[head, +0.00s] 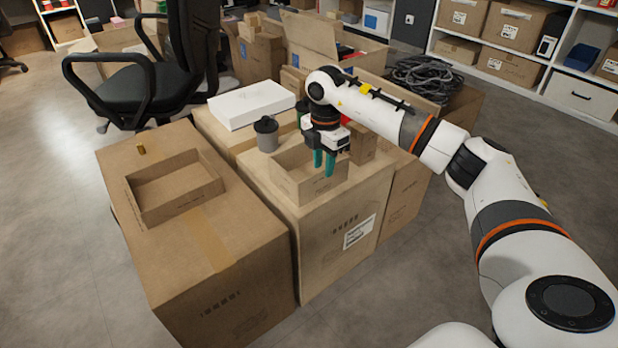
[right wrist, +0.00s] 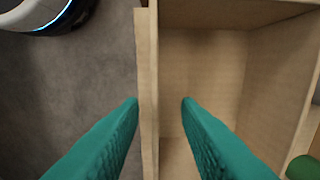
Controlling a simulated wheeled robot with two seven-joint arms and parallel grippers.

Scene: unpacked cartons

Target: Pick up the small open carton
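A small open carton (head: 292,185), light brown and empty where I can see into it, stands upright on a large closed carton (head: 325,245). My right gripper (head: 324,164) points down at its near right side, fingers apart. In the right wrist view the gripper (right wrist: 160,104) has one teal finger outside a wall of the small open carton (right wrist: 202,85) and the other on the inner side. The wall lies between them with gaps, so it is not gripped. Fingertip depth against the rim is hard to tell. My left gripper is not in view.
A shallow open box (head: 160,212) sits on the large carton at left. A grey cup (head: 267,137) stands behind the small carton, and a white box (head: 250,104) lies further back. A small brown box (head: 362,148) stands close to the gripper's right.

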